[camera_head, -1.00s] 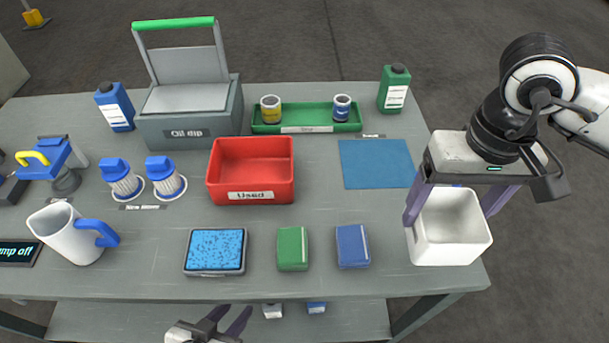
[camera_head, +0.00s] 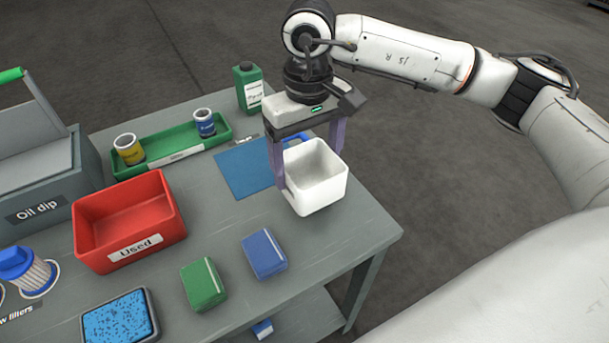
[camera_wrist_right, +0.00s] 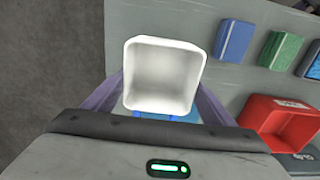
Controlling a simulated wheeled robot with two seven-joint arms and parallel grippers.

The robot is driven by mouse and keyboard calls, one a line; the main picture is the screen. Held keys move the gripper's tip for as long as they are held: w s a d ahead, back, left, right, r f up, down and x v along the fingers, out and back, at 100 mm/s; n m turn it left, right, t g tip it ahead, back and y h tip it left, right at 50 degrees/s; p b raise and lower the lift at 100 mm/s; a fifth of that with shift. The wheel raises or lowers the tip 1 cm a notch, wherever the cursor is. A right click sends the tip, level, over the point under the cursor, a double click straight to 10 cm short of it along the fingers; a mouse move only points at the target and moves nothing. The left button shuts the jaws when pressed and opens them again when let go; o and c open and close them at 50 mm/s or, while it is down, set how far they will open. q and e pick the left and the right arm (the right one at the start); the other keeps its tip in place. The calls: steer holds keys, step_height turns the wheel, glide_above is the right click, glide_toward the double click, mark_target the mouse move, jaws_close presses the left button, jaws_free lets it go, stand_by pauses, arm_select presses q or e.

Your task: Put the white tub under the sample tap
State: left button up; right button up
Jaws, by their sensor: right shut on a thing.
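The white tub (camera_head: 322,190) is an empty, square, open-topped box, upright at the right end of the table. My right gripper (camera_head: 308,165) is shut on it, with one purple finger on each side. The wrist view shows the tub (camera_wrist_right: 165,75) between the fingers of my right gripper (camera_wrist_right: 160,88), its opening facing the camera. A blue part shows at the tub's gripper side. I cannot tell whether its base touches the table. The sample tap is not in view. My left gripper is not in view.
The grey table (camera_head: 225,222) holds a blue mat (camera_head: 240,172), a red "Used" bin (camera_head: 150,252), a green tray (camera_head: 192,152), a green bottle (camera_head: 248,90), a green block (camera_head: 203,285) and a blue block (camera_head: 264,254). The oil dip box (camera_head: 50,195) is at left.

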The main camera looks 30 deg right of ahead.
mark_target(307, 184)
steer(key=shift+f, duration=1.9)
steer(key=shift+f, duration=0.1)
steer(key=shift+f+b, duration=0.15)
steer(key=shift+b, duration=0.15)
steer(key=o, duration=1.1)
